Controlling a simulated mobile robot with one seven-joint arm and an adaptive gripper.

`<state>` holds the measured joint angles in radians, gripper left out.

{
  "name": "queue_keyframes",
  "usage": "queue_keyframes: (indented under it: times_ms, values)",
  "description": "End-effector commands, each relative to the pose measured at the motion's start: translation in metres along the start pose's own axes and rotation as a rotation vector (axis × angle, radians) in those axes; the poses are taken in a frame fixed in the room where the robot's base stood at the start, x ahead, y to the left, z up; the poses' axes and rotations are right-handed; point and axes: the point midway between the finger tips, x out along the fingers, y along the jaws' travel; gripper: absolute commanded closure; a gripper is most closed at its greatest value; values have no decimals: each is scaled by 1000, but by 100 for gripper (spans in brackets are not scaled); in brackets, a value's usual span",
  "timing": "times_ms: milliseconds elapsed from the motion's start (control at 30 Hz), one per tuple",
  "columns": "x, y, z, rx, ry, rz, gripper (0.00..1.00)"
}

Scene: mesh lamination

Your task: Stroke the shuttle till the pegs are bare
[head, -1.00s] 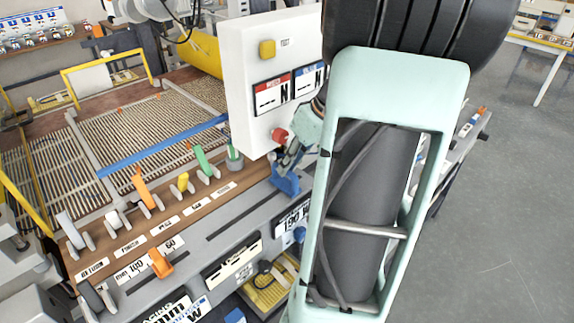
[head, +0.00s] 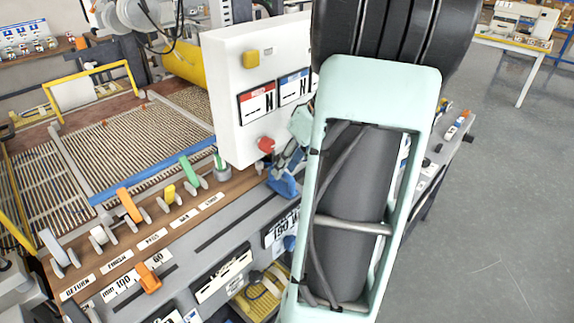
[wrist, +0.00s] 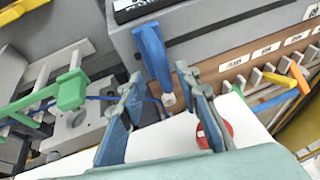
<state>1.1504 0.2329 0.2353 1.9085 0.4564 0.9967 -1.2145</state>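My gripper (wrist: 158,84) is open in the wrist view, its two blue-grey fingers spread apart. A blue handle (wrist: 151,50) on the grey machine stands ahead of and between the fingertips; I see no grip on it. In the head view the blue handle (head: 284,185) sits at the machine's front, just below my gripper (head: 287,160), which is partly hidden by my arm. I cannot tell which part is the shuttle. No pegs can be made out for certain.
A white control box (head: 235,110) with a red button (head: 266,145) stands close by my gripper. A row of levers, including an orange lever (head: 129,204) and a green lever (head: 189,171), lines the wooden strip. A green clamp (wrist: 71,91) is left in the wrist view. Open floor lies right.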

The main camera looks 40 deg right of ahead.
Motion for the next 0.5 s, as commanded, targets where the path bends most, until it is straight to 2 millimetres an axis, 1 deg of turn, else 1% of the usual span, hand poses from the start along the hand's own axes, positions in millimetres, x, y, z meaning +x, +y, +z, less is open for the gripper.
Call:
queue_keyframes:
  times_ms: [67, 167, 400, 500]
  values:
    - [-6, 1, 0, 0, 1, 2, 70]
    - [-20, 1, -1, -1, 2, 4, 70]
    - [-72, 1, -1, -1, 2, 6, 70]
    - [-91, 1, 0, -1, 2, 6, 70]
